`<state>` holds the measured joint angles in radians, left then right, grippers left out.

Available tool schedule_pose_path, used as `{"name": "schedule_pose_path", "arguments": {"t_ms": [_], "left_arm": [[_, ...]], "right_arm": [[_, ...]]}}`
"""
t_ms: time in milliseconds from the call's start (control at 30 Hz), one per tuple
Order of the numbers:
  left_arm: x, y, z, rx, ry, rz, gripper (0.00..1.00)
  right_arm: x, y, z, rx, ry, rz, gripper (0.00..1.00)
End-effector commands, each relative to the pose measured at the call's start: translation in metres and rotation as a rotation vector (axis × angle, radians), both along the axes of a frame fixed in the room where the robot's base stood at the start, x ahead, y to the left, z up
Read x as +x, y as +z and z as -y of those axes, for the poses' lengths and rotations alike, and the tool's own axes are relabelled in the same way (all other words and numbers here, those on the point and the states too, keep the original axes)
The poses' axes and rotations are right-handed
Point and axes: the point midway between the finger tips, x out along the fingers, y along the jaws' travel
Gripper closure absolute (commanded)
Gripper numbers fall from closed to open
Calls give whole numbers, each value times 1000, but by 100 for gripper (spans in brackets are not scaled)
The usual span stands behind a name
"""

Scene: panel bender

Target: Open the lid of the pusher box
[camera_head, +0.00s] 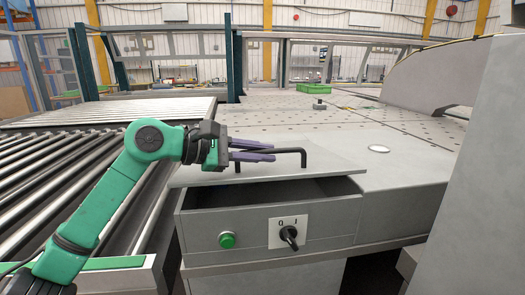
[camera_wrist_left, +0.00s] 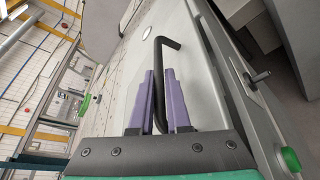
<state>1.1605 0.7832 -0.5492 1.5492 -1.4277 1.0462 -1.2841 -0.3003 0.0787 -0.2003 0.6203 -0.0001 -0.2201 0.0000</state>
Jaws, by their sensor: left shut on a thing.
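The pusher box (camera_head: 265,225) is a grey metal box with a green button and a black rotary switch on its front. Its flat grey lid (camera_head: 325,168) sits above a dark gap, and the box's dark inside shows under the lid's front edge. A black bent-bar handle (camera_head: 292,151) stands on the lid. My left gripper (camera_head: 262,153) has its purple fingers shut on this handle. In the left wrist view the handle (camera_wrist_left: 167,43) passes between the purple fingers (camera_wrist_left: 160,75), its bent end sticking out past the tips. My right gripper is not in view.
Roller conveyors (camera_head: 60,150) lie to the left of the box. A perforated grey table (camera_head: 300,120) stretches behind it, with a green crate (camera_head: 314,87) farther back. A large grey machine body (camera_head: 475,190) stands close on the right.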

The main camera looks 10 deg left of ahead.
Motion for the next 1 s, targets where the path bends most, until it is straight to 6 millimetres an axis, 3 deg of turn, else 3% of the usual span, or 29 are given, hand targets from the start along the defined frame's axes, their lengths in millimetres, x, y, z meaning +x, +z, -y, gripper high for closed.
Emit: {"name": "schedule_pose_path", "arguments": {"t_ms": [33, 100, 400, 700, 1000], "left_arm": [[4, 30, -1, -14, 0, -30, 100], [10, 48, -3, -31, 2, -79, 100], [41, 105, -13, -99, 2, -288, 100], [65, 127, -21, -108, 0, -319, 100], [70, 128, -23, -107, 0, -316, 100]], "right_arm": [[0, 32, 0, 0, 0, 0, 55], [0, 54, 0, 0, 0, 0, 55], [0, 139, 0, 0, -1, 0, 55], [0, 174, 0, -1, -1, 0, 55], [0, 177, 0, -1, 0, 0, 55]]}}
